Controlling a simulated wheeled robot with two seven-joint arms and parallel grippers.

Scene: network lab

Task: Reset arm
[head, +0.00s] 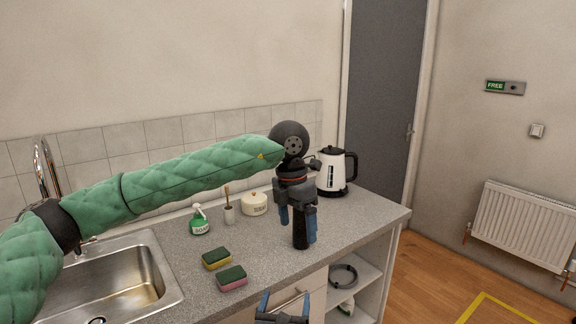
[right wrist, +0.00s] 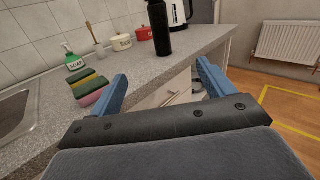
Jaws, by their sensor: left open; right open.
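My left gripper (head: 298,222) points down over the counter in the head view, its blue fingers apart. A black bottle (head: 301,238) stands upright on the counter at those fingers; whether they touch it I cannot tell. The bottle also shows in the right wrist view (right wrist: 158,32), its top cut off. My right gripper (head: 284,303) is at the bottom edge of the head view, in front of the counter's drawer front. Its blue fingers are wide apart with nothing between them, as the right wrist view (right wrist: 165,85) also shows.
The grey counter (head: 360,216) holds a sink (head: 120,285), two sponges (head: 217,258), a green soap bottle (head: 199,220), a brush in a holder (head: 230,213), a cream pot (head: 254,204), a red pot (right wrist: 143,33) and a kettle (head: 336,172). Open shelves (head: 368,275) are below.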

